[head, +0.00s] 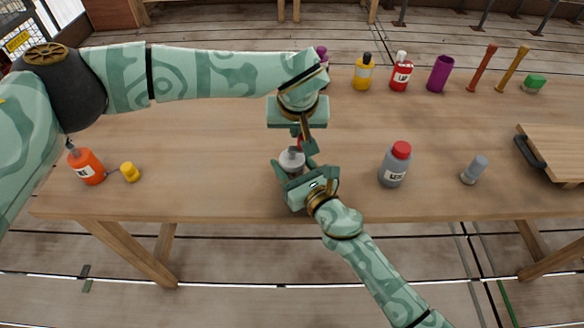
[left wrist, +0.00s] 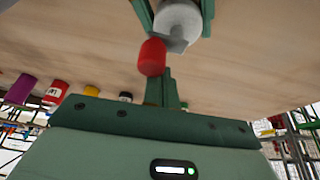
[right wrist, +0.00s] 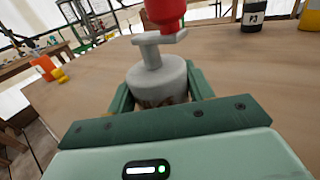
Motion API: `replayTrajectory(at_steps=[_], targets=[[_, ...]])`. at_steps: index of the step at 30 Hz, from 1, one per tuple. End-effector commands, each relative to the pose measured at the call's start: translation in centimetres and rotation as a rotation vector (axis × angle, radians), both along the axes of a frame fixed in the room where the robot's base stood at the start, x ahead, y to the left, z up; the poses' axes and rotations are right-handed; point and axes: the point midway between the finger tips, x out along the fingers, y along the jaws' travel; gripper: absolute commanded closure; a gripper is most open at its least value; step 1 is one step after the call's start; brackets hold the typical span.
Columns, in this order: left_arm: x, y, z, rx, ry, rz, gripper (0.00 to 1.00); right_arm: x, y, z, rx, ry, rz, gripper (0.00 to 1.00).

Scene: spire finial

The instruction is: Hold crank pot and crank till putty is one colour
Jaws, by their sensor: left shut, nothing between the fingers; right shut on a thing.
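The crank pot (head: 291,159) is a small light-grey pot near the front middle of the table. In the right wrist view the pot (right wrist: 158,77) has a grey crank arm (right wrist: 156,45) with a red knob (right wrist: 165,10) on top. A streaky brownish patch shows low on its side; the putty's colour cannot be told clearly. My right gripper (head: 290,172) is shut on the pot, one finger on each side. My left gripper (head: 307,145) points down over the pot, shut and empty. In the left wrist view the red knob (left wrist: 151,57) is beside its fingers, not between them.
A grey bottle with a red cap (head: 395,166) and a grey cylinder (head: 474,170) stand to the right, near a wooden board (head: 556,152). An orange bottle (head: 86,166) and a yellow piece (head: 130,172) are at left. Several bottles, including a red one (head: 401,74), line the back.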

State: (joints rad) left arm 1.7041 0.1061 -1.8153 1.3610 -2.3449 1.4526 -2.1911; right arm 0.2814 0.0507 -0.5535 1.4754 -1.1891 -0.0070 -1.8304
Motion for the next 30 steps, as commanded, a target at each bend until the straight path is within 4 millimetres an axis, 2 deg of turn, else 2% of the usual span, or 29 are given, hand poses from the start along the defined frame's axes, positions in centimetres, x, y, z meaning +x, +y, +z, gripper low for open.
replayTrajectory(at_steps=[30], targets=[[-0.9,-1.2,0.0,0.001,0.002,-0.002,1.00,0.0,0.0,0.0,0.000,0.000,0.000,0.74]])
